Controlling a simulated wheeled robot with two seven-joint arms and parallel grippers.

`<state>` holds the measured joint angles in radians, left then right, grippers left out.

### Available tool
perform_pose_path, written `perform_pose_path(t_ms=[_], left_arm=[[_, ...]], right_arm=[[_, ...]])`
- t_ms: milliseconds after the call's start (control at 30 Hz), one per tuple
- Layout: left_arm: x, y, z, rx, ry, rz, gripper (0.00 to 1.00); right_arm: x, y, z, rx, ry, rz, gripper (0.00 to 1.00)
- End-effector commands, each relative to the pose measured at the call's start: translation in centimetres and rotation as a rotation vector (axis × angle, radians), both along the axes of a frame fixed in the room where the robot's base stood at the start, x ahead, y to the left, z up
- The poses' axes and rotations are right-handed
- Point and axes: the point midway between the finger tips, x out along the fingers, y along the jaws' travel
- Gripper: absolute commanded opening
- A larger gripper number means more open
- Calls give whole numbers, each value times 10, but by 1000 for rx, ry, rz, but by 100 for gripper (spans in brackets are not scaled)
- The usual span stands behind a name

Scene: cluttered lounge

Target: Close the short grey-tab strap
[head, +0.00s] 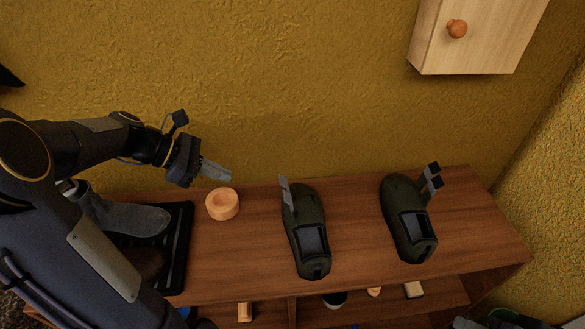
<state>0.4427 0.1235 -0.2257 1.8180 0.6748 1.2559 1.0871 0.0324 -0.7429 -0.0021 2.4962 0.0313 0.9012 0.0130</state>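Two dark green shoes stand on the wooden bench top (262,262). The left shoe (302,240) has one grey strap (287,195) standing up from its left side, open, with a grey tab. The right shoe (402,215) has straps with black tabs (432,178) sticking up at its right side, also open. My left gripper (222,173) is left of the left shoe, above the back of the bench and apart from the grey strap. Its fingers look close together, but I cannot tell whether a gap is between them.
A small round wooden bowl (222,204) sits just below my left gripper. A black tray (180,262) with a grey boot (125,216) is at the left. A wooden wall cabinet (480,35) hangs at the upper right. Bench space between the shoes is clear.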

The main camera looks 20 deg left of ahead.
Motion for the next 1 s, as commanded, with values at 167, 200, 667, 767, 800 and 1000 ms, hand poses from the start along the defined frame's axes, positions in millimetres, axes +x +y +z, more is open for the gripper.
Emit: perform_pose_path(t_ms=[167, 200, 667, 767, 800, 1000], left_arm=[[7, -14, -12, -5, 5, -1, 0], [9, -19, -17, -5, 6, 0, 0], [45, -86, -58, -2, 1, -4, 0], [50, -96, -57, -1, 2, -4, 0], [52, -99, -57, -1, 2, -4, 0], [55, -103, -57, 0, 2, 0, 0]], right_arm=[[0, 0, -1, 0, 0, 0, 36], [0, 0, -1, 0, 0, 0, 36], [0, 0, 1, 0, 0, 0, 36], [0, 0, 3, 0, 0, 0, 36], [0, 0, 3, 0, 0, 0, 36], [0, 0, 3, 0, 0, 0, 36]])
